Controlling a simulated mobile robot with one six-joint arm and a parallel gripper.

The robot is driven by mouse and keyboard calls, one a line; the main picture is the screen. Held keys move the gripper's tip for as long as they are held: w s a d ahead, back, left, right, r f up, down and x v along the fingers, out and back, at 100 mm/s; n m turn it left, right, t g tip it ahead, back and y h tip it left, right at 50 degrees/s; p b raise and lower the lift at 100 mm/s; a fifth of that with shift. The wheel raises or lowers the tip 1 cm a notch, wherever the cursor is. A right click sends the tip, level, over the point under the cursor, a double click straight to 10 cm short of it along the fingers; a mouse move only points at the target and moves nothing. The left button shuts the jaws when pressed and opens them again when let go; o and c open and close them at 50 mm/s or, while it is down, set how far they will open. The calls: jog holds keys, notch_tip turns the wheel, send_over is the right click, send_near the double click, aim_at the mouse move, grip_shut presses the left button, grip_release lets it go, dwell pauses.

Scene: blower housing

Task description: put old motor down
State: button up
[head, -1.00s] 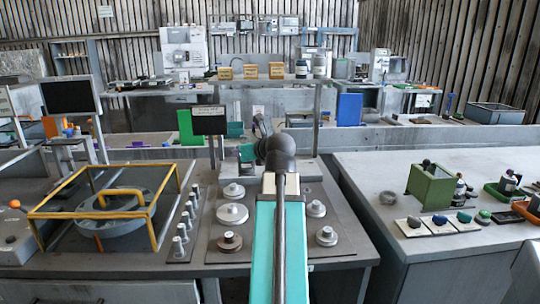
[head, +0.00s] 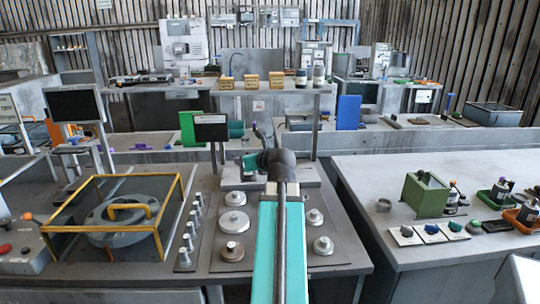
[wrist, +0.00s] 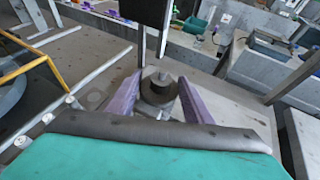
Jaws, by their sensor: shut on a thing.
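My gripper (wrist: 159,78) shows in the wrist view, its two purple fingers on either side of the old motor (wrist: 158,96). The jaws are shut on it. The motor is a dark, round body with a lighter grey top, near the foot of the sign post. I cannot tell whether its underside touches the surface below. In the head view my arm's dark joint hides most of the gripper and the motor. A pale raised plate (head: 232,180) lies around that spot at the back of the bench.
A black sign (head: 211,128) stands close behind the gripper. Several discs, one a brown disc (head: 232,251), and a row of pegs (head: 188,235) sit nearby. A yellow frame (head: 165,228) stands left. A right bench (head: 390,170) carries a green box (head: 424,196).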

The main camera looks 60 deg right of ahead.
jog(key=shift+s+d+r+p, duration=0.1)
jog(key=shift+d+r+p, duration=0.2)
jog(key=shift+p, duration=3.05)
jog(key=p, duration=0.6)
jog(key=shift+s+d+f, duration=0.2)
jog(key=shift+s, duration=0.2)
jog(key=d+f+p, duration=0.1)
jog(key=d+p, duration=0.3)
jog(key=d, duration=0.5)
jog(key=shift+s+d+f, duration=0.15)
jog(key=shift+s+d, duration=0.15)
jog(key=shift+d, duration=0.1)
jog(key=shift+d+f+p, duration=0.25)
jog(key=shift+f+p, duration=0.2)
jog(key=shift+f, duration=0.45)
jog(key=shift+d+f+p, duration=0.2)
jog(key=shift+f+p, duration=0.2)
jog(key=shift+f, duration=0.5)
jog(key=shift+f, duration=0.1)
jog(key=o, duration=1.4)
